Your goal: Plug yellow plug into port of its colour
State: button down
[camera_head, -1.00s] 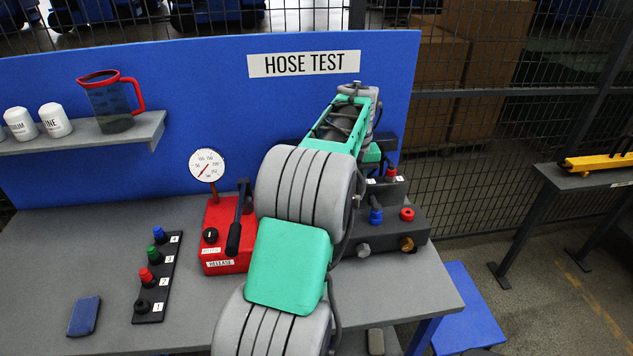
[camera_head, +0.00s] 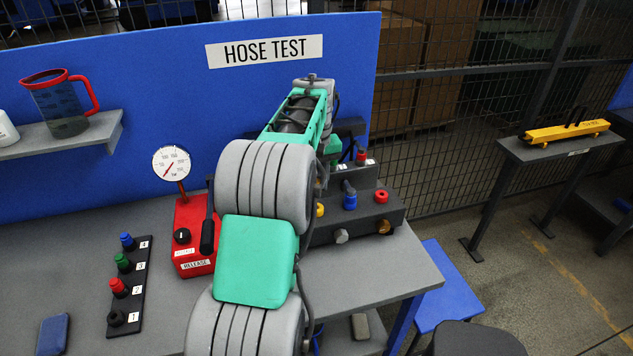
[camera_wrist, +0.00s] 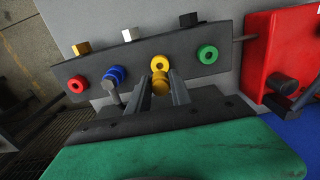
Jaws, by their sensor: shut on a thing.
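The yellow plug (camera_wrist: 160,86) is between the two fingers of my gripper (camera_wrist: 161,93), which is shut on it. The ring of the yellow port (camera_wrist: 160,63) shows right beyond the plug, in line with it. The plug is at or very close to the ring; I cannot tell whether it is seated. The port sits on a dark manifold block (camera_wrist: 205,60), between a blue fitting and a green port. In the head view a bit of yellow (camera_head: 320,209) shows beside my arm, which hides my gripper and part of the manifold (camera_head: 392,212).
The green port (camera_wrist: 207,54), blue fitting (camera_wrist: 116,75) and red port (camera_wrist: 76,84) flank the yellow one. A red pump (camera_head: 194,235) with lever and gauge (camera_head: 171,163) stands left of my arm. A strip of coloured caps (camera_head: 127,285) lies further left.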

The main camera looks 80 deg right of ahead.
aim_at(317, 192)
jog(key=shift+s+a, duration=0.1)
jog(key=shift+s, duration=0.05)
jog(key=shift+f+b, duration=0.85)
jog(key=shift+f, duration=0.6)
jog(key=shift+f, duration=0.15)
jog(key=shift+f+b, duration=0.35)
jog(key=shift+f, duration=0.35)
jog(key=shift+f, duration=0.65)
jog(key=shift+f, duration=0.25)
